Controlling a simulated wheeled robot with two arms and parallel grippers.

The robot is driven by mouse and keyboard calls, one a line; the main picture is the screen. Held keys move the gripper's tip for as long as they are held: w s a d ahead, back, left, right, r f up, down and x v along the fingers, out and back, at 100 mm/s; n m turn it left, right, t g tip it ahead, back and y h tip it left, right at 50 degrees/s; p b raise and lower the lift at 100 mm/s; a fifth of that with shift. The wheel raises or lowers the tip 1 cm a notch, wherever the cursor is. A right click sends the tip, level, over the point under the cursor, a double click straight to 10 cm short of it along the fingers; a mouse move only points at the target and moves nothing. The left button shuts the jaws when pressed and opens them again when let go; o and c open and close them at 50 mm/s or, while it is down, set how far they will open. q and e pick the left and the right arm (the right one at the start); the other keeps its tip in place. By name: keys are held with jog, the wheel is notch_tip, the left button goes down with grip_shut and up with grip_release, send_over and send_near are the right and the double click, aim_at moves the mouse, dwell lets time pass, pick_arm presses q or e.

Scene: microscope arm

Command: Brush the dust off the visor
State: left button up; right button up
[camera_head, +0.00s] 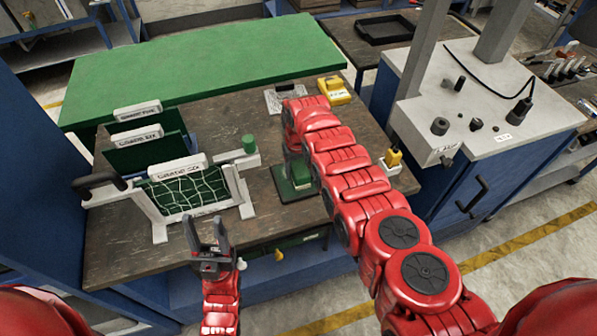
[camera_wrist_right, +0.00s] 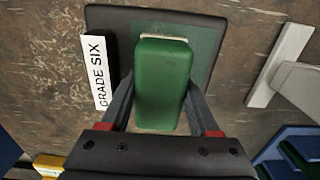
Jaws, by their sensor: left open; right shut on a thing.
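My right gripper (camera_wrist_right: 160,88) is shut on a green block (camera_wrist_right: 160,82), which has a pale strip at its far end and may be the brush. The block is over a dark green plate (camera_wrist_right: 206,28); I cannot tell whether they touch. In the head view the block (camera_head: 300,175) and plate (camera_head: 289,197) show beside my right arm, which hides part of them. My left gripper (camera_head: 207,236) is open and empty at the bench's front edge, in front of a white stand with a green net (camera_head: 187,192). I cannot pick out a visor for certain.
Labelled green panels (camera_head: 145,155) stand behind the net stand, with a green cylinder (camera_head: 249,143) at its right. A yellow device (camera_head: 334,91) is at the bench's back. A grey cabinet (camera_head: 480,130) stands right.

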jog(key=shift+f, duration=0.1)
jog(key=b, duration=0.3)
jog(key=shift+w+a+f, duration=0.1)
jog(key=shift+w+f, duration=0.05)
jog(key=shift+w, duration=0.25)
jog(key=w+b, duration=0.1)
jog(key=b, duration=0.3)
jog(key=shift+a+b, duration=0.15)
jog(key=shift+b, duration=1.1)
jog(key=shift+r, duration=0.25)
